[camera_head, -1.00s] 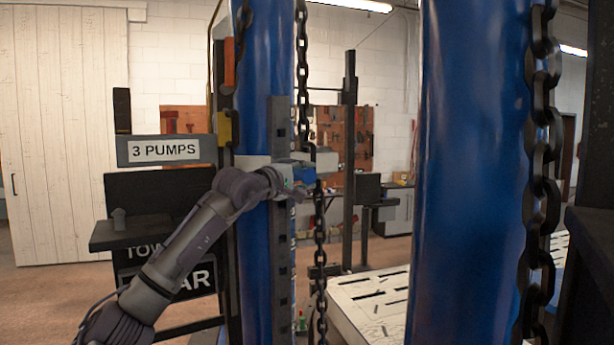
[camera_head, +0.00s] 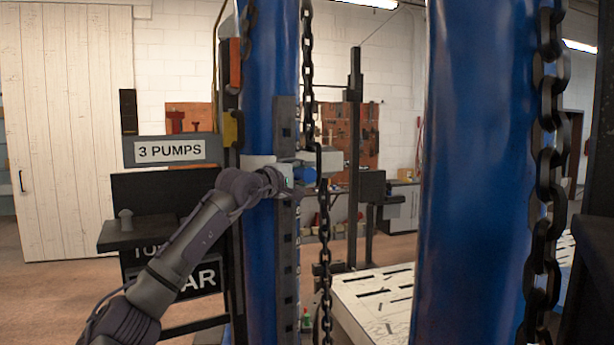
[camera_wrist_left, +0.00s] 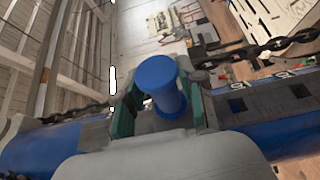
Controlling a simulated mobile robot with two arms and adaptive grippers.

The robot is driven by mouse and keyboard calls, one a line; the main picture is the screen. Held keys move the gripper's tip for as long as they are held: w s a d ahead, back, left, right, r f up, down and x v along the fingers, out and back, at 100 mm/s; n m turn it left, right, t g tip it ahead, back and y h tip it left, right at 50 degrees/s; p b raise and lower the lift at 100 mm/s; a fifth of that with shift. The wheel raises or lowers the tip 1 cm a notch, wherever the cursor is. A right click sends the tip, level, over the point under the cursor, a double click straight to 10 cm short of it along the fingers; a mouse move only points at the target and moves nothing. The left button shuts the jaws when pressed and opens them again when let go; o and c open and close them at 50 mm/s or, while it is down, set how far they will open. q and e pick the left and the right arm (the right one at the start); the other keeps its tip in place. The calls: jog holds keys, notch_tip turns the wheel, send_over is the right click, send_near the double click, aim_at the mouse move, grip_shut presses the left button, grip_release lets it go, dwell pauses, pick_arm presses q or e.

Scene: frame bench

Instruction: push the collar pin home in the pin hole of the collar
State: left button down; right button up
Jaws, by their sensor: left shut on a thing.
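The collar pin (camera_wrist_left: 161,82) is a blue cylinder with a round, wider head, standing between the fingers of my left gripper (camera_wrist_left: 162,100) in the left wrist view. The fingers have green-teal inner pads and are shut on the pin. In the head view my left gripper (camera_head: 296,178) is at the blue column, with a bit of blue beside it. The collar (camera_head: 258,163) shows there as a pale grey block at the column, partly hidden by my arm. The pin hole and the pin's lower end are hidden, so I cannot tell how deep the pin sits. My right gripper is not in view.
A dark rail with square holes (camera_head: 286,255) runs down the blue column (camera_head: 258,270). A black chain (camera_head: 323,225) hangs close beside my gripper. A second blue column (camera_head: 473,180) and chain (camera_head: 548,160) stand at the right. A "3 PUMPS" sign (camera_head: 170,151) is at the left.

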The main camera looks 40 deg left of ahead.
pick_arm(q)
jog(key=shift+w+a, duration=0.15)
jog(key=shift+a, duration=0.55)
jog(key=c, duration=0.6)
grip_release()
jog(key=s, duration=0.4)
jog(key=s+d, duration=0.1)
jog(key=s, duration=0.7)
jog(key=shift+s+d, duration=0.1)
jog(key=shift+d, duration=0.2)
